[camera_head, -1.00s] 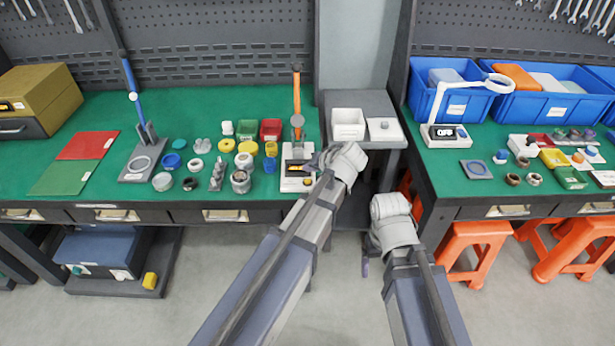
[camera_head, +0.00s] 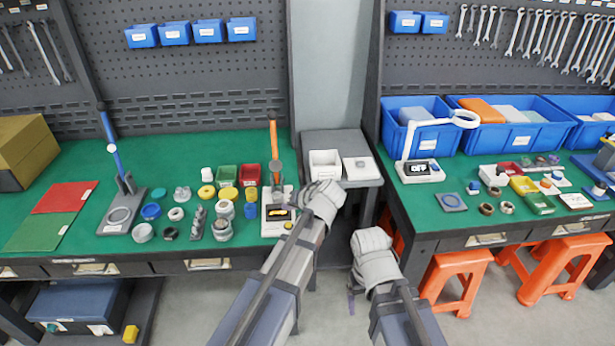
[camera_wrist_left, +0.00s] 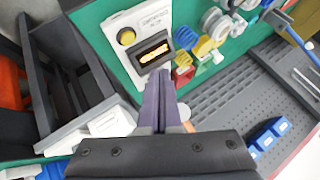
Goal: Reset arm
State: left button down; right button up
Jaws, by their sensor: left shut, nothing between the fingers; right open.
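My left gripper (camera_head: 296,208) is beside the right edge of the white tester with a small lit display (camera_head: 279,212), at the right front of the left green bench (camera_head: 75,150). In the left wrist view its two dark fingers (camera_wrist_left: 163,85) are shut together with nothing between them, below the tester's display (camera_wrist_left: 153,52). In the head view the wrist hides part of the fingers. My right gripper (camera_head: 351,300) hangs low over the floor, in front of the gap between the benches, open and mostly hidden by its wrist.
An orange-handled press (camera_head: 274,150) stands behind the tester. Several small rings, caps and pots lie left of it. A low grey stand (camera_head: 345,140) with white trays sits between the benches. Orange stools (camera_head: 455,280) stand below.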

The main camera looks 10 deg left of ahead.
pick_arm(q)
jog(key=s+d+f+m+g+h+p, duration=0.1)
jog(key=s+d+m+g+h, duration=0.1)
jog(key=s+d, duration=0.4)
jog(key=s+d+f+m+g+h+p, duration=0.2)
jog(key=s+d, duration=0.4)
jog(key=s, duration=1.1)
jog(key=shift+d+f+m+g+h, duration=0.3)
jog(key=shift+m+g+h, duration=0.3)
jog(key=shift+g+h, duration=0.35)
